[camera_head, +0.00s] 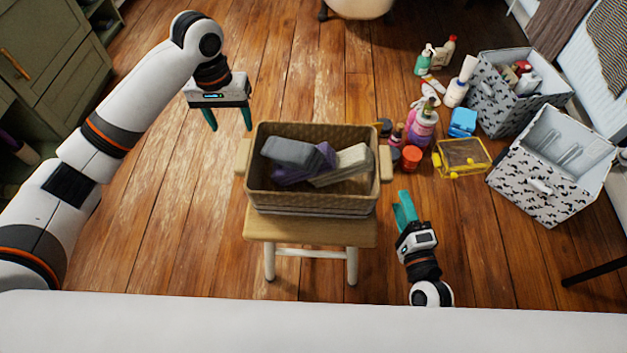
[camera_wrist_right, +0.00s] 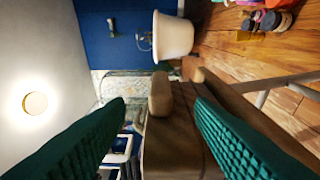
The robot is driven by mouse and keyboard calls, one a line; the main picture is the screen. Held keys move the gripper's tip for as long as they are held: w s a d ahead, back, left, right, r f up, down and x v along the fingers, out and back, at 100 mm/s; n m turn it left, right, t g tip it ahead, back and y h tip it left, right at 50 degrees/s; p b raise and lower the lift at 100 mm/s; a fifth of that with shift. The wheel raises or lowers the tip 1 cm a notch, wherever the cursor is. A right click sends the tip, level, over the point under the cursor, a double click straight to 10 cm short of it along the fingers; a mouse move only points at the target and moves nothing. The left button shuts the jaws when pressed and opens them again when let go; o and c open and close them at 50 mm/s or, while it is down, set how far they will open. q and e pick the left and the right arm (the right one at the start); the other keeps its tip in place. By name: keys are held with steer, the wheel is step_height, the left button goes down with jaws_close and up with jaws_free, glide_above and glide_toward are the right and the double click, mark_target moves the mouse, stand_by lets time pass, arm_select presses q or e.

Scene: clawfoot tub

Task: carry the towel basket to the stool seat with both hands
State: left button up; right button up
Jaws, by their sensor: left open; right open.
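The woven tan towel basket (camera_head: 313,200) stands upright on the wooden stool seat (camera_head: 310,230). It holds folded grey, purple and cream towels (camera_head: 315,160) and has a handle at each end. My left gripper (camera_head: 229,125) is open and empty, apart from the basket at its upper left. My right gripper (camera_head: 405,210) is open to the right of the stool, apart from the basket. In the right wrist view, the basket's brown side (camera_wrist_right: 172,145) and a handle (camera_wrist_right: 160,95) show between the open right fingers (camera_wrist_right: 160,105), with no grip visible.
Bottles and jars (camera_head: 420,125) and a yellow-edged case (camera_head: 462,157) lie on the floor right of the basket. Two patterned bins (camera_head: 545,195) stand further right. A green cabinet (camera_head: 55,55) is at the left. The floor left of the stool is clear.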

steer(key=shift+d+f, duration=0.1)
stand_by(0.5)
steer(key=shift+d, duration=2.35)
steer(key=shift+s, duration=0.1)
steer(key=s+d+p, duration=0.1)
steer(key=s, duration=0.5)
steer(key=shift+s+d, duration=0.2)
steer(key=shift+s, duration=0.15)
stand_by(0.4)
steer(key=shift+s, duration=0.15)
steer(key=s+d+p, duration=0.1)
steer(key=s+d, duration=0.1)
steer(key=s, duration=0.9)
steer(key=shift+s+d, duration=0.2)
steer(key=shift+s, duration=0.1)
